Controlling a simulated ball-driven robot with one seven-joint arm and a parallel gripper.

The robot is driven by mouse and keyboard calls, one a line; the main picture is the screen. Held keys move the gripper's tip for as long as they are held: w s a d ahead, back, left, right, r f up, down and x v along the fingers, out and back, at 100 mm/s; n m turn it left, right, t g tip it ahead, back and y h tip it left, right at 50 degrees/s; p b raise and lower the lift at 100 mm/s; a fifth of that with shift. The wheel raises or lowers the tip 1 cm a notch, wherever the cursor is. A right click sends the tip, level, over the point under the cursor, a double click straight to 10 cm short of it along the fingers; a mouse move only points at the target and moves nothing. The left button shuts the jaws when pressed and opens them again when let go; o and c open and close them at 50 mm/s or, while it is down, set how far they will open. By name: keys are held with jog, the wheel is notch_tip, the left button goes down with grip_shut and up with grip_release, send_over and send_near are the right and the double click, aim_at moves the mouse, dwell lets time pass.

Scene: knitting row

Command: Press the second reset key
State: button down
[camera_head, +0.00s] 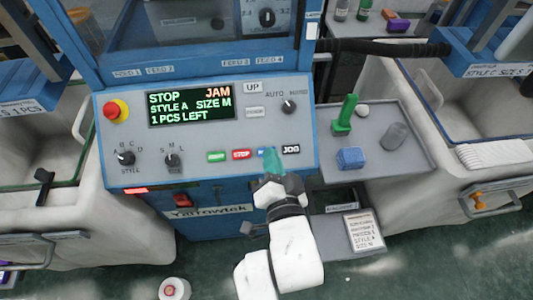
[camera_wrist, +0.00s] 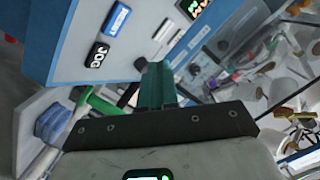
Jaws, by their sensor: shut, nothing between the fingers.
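The control panel (camera_head: 205,185) of a blue machine faces me. Its key row holds a green key (camera_head: 217,156), a red STOP key (camera_head: 241,154), a blue key (camera_head: 262,152) and a black JOG key (camera_head: 291,149). The blue key, probably the reset key, is partly covered by my gripper (camera_head: 269,157) in the head view. The wrist view shows the blue key (camera_wrist: 117,19) and JOG (camera_wrist: 97,54) left of my gripper's teal fingers (camera_wrist: 157,82). The fingers are shut and empty. I cannot tell whether they touch the panel. The display (camera_head: 191,105) reads STOP, JAM, STYLE A SIZE M, 1 PCS LEFT.
A red knob (camera_head: 116,110) and dark selector knobs (camera_head: 125,157) are on the panel. A grey side tray (camera_head: 335,115) at the right holds a green upright tool (camera_head: 345,115), a blue block (camera_head: 350,158) and a grey cylinder (camera_head: 394,136). White bins flank the machine.

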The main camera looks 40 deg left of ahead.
jog(key=shift+w+a+f+b, duration=0.45)
jog(key=shift+f+b, duration=0.25)
jog(key=shift+f, duration=0.1)
jog(key=shift+w+a+f+b, duration=0.35)
jog(key=shift+a+f+b, duration=0.15)
jog(key=shift+f+b, duration=0.2)
jog(key=shift+w+a+f+b, duration=0.45)
jog(key=shift+f+b, duration=0.2)
jog(key=shift+f, duration=0.2)
jog(key=shift+f, duration=0.1)
jog(key=shift+w+a+f+b, duration=0.15)
jog(key=shift+a+f+b, duration=0.1)
jog(key=shift+b, duration=0.1)
jog(key=shift+w+a+f+b, duration=0.1)
jog(key=shift+w+f+b, duration=0.05)
jog(key=shift+f+b, duration=0.2)
dwell(0.8)
jog(key=shift+r, duration=0.15)
jog(key=shift+s+d+r+p, duration=0.35)
jog(key=shift+r+p, duration=0.2)
jog(key=shift+p, duration=0.15)
